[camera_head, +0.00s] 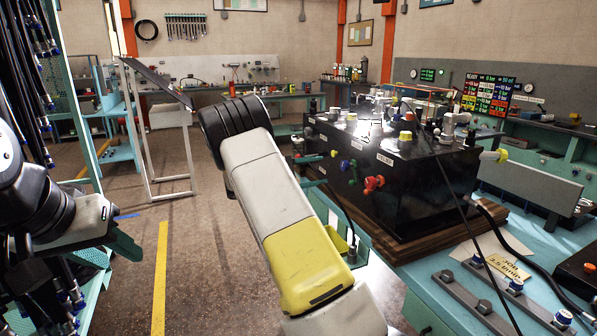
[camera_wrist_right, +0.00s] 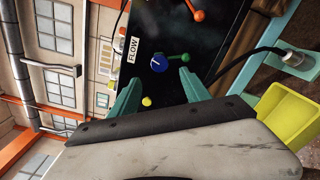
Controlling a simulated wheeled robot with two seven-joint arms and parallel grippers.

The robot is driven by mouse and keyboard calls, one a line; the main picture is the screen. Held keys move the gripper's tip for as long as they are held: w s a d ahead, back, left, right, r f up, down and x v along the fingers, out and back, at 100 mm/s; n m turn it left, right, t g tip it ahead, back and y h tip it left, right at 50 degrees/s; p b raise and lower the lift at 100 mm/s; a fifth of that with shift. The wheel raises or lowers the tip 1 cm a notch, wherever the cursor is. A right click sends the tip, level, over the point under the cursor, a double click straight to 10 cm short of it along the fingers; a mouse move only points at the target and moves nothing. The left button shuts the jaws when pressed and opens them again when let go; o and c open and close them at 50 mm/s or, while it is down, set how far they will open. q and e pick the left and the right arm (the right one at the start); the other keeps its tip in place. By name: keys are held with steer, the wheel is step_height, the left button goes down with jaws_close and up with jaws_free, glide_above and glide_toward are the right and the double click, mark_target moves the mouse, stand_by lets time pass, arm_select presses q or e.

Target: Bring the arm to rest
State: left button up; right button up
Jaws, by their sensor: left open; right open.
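My right arm (camera_head: 262,190) reaches forward through the middle of the head view. Its gripper (camera_head: 318,170) is open, with teal fingers beside the front face of a black hydraulic box (camera_head: 430,185). In the right wrist view the open gripper (camera_wrist_right: 160,97) points at that face, around the area of a blue knob (camera_wrist_right: 159,63) and a green lever (camera_wrist_right: 178,57). No contact can be made out. My left arm (camera_head: 50,205) is at the left edge. Its gripper (camera_head: 122,245) is open and empty, and partly hidden.
The box stands on a wooden board on the teal bench (camera_head: 440,290). A red valve handle (camera_head: 373,184) sticks out of its front. A hose rack (camera_head: 70,70) is close at the left. A yellow bin (camera_wrist_right: 285,118) shows in the wrist view. The floor (camera_head: 200,250) between is clear.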

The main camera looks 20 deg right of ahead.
steer(key=s+m+g+y, duration=0.25)
steer(key=s+y, duration=0.65)
steer(key=s, duration=0.5)
steer(key=s+a+r+m+t+y, duration=0.1)
steer(key=s+a+r+t+y, duration=0.1)
steer(key=s+a, duration=0.4)
steer(key=s+a+r+m+t+y, duration=0.1)
steer(key=s+a+r+t+y, duration=0.1)
steer(key=s+a+y, duration=0.3)
steer(key=s+a+r+m+t+y, duration=0.2)
steer(key=s+a+t+y, duration=0.1)
steer(key=s+a, duration=0.4)
steer(key=s+y, duration=0.1)
steer(key=s, duration=0.2)
steer(key=shift+r, duration=0.25)
